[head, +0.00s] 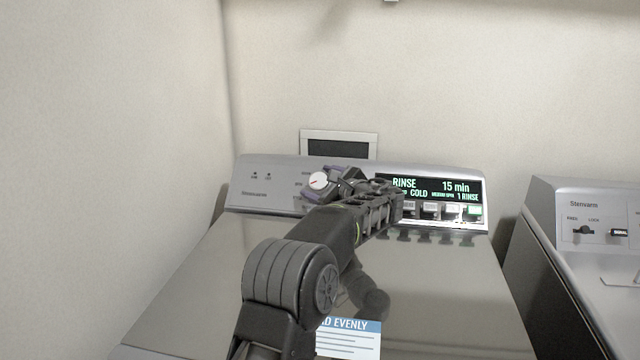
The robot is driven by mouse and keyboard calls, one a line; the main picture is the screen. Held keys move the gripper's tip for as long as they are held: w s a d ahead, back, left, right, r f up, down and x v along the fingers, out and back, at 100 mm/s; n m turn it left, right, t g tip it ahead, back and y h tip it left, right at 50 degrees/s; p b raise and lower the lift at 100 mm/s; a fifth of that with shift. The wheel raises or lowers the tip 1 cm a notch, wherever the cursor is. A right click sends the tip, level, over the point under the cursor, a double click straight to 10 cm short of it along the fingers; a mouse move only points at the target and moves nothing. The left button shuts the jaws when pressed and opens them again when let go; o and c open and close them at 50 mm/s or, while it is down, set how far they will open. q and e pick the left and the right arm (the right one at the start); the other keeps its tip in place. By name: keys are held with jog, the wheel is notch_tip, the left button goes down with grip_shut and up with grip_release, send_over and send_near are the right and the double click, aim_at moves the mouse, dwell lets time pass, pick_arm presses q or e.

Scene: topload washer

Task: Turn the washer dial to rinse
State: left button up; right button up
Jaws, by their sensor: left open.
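The washer (250,262) stands ahead with its lid shut and a grey control panel (268,184) along its back. The round white dial (318,181) with a small pointer mark is on the panel, left of its middle. The display (436,187) reads RINSE, 15 min, COLD, 1 RINSE. My left gripper (340,180) is open at the dial, with its fingers close around or beside it; contact cannot be told. My left wrist and gripper body hide the panel's middle. My right gripper is out of view.
Several buttons (430,208) sit below the display. A second machine (590,225) stands to the right. A dark framed wall box (339,144) is behind the panel. A wall closes off the left. A label (348,340) lies on the lid. The lid is otherwise clear.

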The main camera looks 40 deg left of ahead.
pick_arm(q)
jog(key=b+v, duration=0.1)
jog(key=v, duration=0.6)
jog(key=shift+d, duration=0.35)
jog(key=shift+s+r, duration=0.1)
